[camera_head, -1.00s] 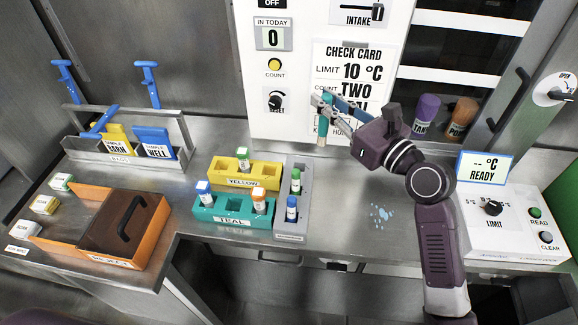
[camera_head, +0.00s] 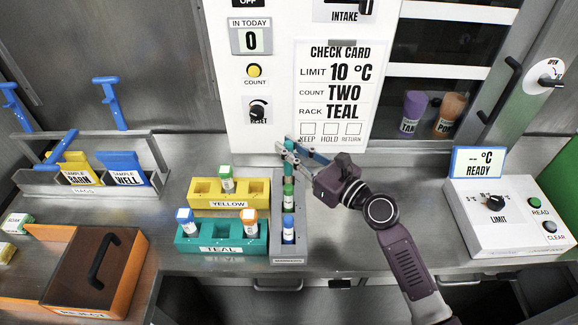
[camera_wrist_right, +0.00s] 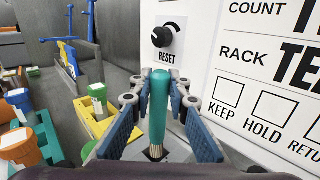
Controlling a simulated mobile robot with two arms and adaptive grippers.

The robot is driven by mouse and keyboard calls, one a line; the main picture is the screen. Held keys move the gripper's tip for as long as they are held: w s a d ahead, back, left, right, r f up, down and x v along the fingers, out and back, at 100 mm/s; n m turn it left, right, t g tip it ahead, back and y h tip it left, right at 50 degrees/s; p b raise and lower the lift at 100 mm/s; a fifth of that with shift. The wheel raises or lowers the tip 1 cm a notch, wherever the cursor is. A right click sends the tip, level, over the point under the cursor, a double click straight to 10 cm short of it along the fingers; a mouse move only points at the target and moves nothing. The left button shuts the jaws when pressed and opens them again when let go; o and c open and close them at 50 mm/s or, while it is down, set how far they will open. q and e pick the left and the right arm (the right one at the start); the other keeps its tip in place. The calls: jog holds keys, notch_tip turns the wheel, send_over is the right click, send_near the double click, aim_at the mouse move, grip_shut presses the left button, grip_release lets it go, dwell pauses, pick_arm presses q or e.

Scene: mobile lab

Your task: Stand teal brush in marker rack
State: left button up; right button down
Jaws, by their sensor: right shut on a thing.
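The teal brush (camera_head: 289,162) is upright in my right gripper (camera_head: 286,147). It also shows in the wrist view (camera_wrist_right: 158,98), between the blue finger pads, with its tan bristle end (camera_wrist_right: 157,153) down. The grey marker rack (camera_head: 303,222) stands on the counter, with a green-labelled marker (camera_head: 288,194) in its middle and a blue-capped one (camera_head: 288,228) in front. The brush is over the rack's back end; a dark square shows around the bristles in the wrist view. I cannot tell whether the tip has entered it. My left gripper is out of view.
The yellow rack (camera_head: 205,199) and teal rack (camera_head: 197,242) with capped vials stand just left of the marker rack. The white panel with the check card (camera_head: 334,60) rises close behind.

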aim_at(289, 174)
notch_tip(289, 174, down, 4)
jog(key=shift+r+b, duration=0.15)
jog(key=shift+b, duration=0.65)
jog(key=shift+f, duration=0.6)
jog(key=c, duration=1.9)
grip_release()
jog(key=shift+c, duration=0.2)
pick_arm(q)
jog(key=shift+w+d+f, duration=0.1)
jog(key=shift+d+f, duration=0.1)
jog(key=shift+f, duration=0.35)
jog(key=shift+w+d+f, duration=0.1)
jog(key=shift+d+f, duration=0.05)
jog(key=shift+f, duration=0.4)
pick_arm(e)
jog(key=shift+o, duration=0.5)
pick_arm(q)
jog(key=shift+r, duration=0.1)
